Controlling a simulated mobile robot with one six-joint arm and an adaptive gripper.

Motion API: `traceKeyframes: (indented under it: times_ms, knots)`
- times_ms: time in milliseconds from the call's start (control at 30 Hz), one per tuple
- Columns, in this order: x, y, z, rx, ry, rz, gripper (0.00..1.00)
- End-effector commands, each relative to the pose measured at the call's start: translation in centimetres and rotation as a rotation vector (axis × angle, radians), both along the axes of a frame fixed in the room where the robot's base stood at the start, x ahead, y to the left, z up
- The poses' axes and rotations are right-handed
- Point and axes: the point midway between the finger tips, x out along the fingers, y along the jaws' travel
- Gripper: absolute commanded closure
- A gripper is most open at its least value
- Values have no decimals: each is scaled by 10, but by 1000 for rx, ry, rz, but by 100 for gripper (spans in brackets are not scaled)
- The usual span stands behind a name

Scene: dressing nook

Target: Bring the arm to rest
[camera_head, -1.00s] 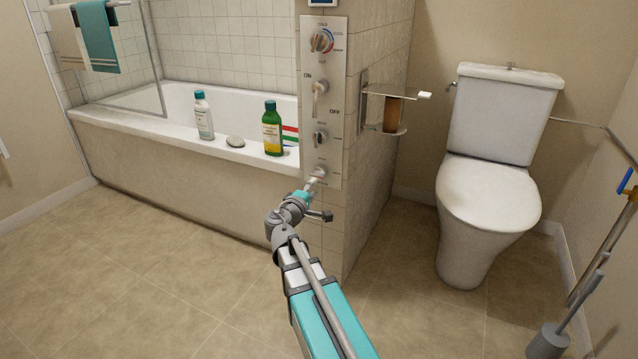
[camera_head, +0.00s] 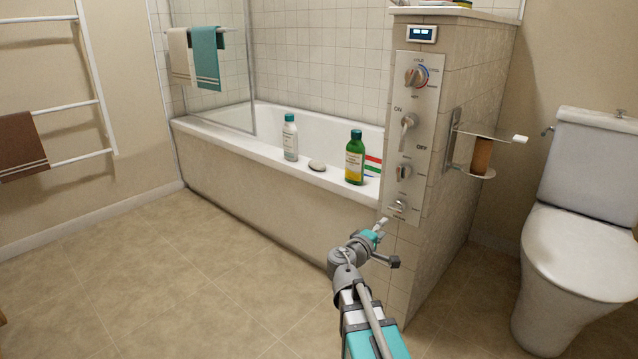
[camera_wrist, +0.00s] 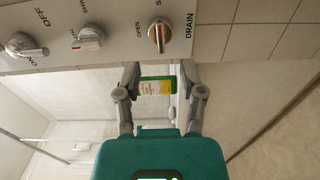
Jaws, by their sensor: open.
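My gripper (camera_head: 381,226) is at the end of my teal and grey arm, just below and left of the lowest knob on the control panel (camera_head: 430,150). In the wrist view my gripper (camera_wrist: 160,70) has its two fingers spread, with nothing held between them. The drain knob (camera_wrist: 160,37) shows just beyond the fingertips, apart from them as far as I can tell. It is also the lowest knob (camera_head: 398,207) in the head view.
The bathtub (camera_head: 270,195) runs left of the panel, with a white bottle (camera_head: 290,140), a stone-like soap (camera_head: 317,165) and a green bottle (camera_head: 354,160) on its rim. A paper holder (camera_head: 490,138) and toilet (camera_head: 585,230) stand right. Floor at left is clear.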

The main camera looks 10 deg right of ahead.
Motion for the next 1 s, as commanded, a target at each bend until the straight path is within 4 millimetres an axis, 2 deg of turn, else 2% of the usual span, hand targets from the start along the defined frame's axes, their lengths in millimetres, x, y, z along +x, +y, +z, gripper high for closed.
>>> traceKeyframes:
  times_ms: [267, 567, 767, 1000]
  knots:
    - [-9, -3, 0, 89, 1, -38, 49]
    - [-41, -2, -15, 395, 31, -166, 49]
    - [-67, 13, -29, 635, 85, -262, 49]
    - [-98, 45, -41, 917, 185, -364, 49]
